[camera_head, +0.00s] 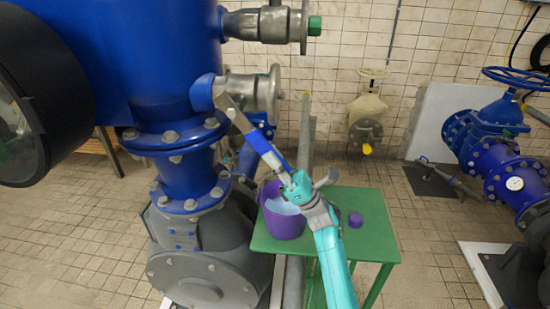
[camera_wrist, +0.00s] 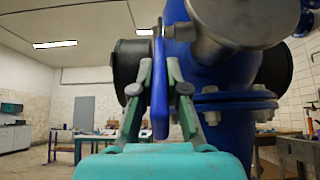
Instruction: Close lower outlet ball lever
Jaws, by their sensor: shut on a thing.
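The lower outlet ball lever (camera_head: 264,148) is a long flat grey bar with a blue grip. It slopes down to the right from the lower steel outlet valve (camera_head: 246,88) on the big blue vessel. My gripper (camera_head: 290,180) is shut on the lever near its free end. In the wrist view the blue grip (camera_wrist: 160,88) stands edge-on between the two grey fingers of my gripper (camera_wrist: 161,108). The steel valve body (camera_wrist: 235,20) fills the upper right there. The exact contact of the fingers is hard to see in the head view.
A green table (camera_head: 376,240) below my gripper carries a purple bucket (camera_head: 283,222) and a small purple object (camera_head: 355,220). A second steel outlet (camera_head: 262,24) sits above. A vertical grey pipe (camera_head: 306,130) stands close behind. Tiled floor at right is partly clear.

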